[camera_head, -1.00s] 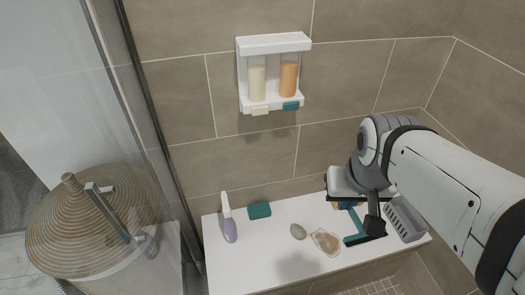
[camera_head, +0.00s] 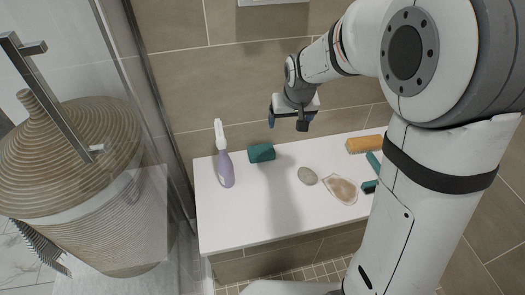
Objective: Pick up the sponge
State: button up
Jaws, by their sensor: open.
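Two block shapes lie on the white bench, and either could be the sponge. A teal block (camera_head: 261,153) lies near the back wall, right of a spray bottle. A yellow-orange block (camera_head: 364,144) lies at the back right, partly near my arm. My gripper (camera_head: 287,119) is open and empty, with its fingers pointing down. It appears above the bench, up and slightly right of the teal block in the picture, apart from it. Its exact height is hard to tell.
The purple spray bottle (camera_head: 226,168) stands left of the teal block. A grey stone (camera_head: 307,176), a brown agate-like slab (camera_head: 340,189) and a teal brush (camera_head: 370,186) lie to the right. A glass panel and woven basket (camera_head: 75,150) are at left. The bench's front middle is clear.

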aim_at(262, 152)
jog(key=o, duration=0.3)
jog(key=shift+n+y, duration=0.3)
jog(key=shift+n, duration=0.2)
jog(key=w+a+f+b, duration=0.2)
jog(key=f+b, duration=0.1)
jog(key=f, duration=0.3)
jog(key=w+a+f+b, duration=0.2)
jog(key=w+a+f, duration=0.1)
jog(key=f, duration=0.3)
jog(key=w+a+f+b, duration=0.2)
jog(key=f+b, duration=0.1)
jog(key=f, duration=0.3)
jog(key=shift+w+a+f+b, duration=0.2)
jog(key=shift+w+f+b, duration=0.05)
jog(key=shift+f+b, duration=0.15)
jog(key=b+x, duration=0.4)
jog(key=x, duration=0.4)
jog(key=shift+a+r, duration=0.1)
jog(key=shift+r, duration=0.1)
jog(key=shift+c, duration=0.5)
jog(key=c, duration=0.6)
jog(key=shift+c, duration=0.2)
jog(key=shift+r, duration=0.15)
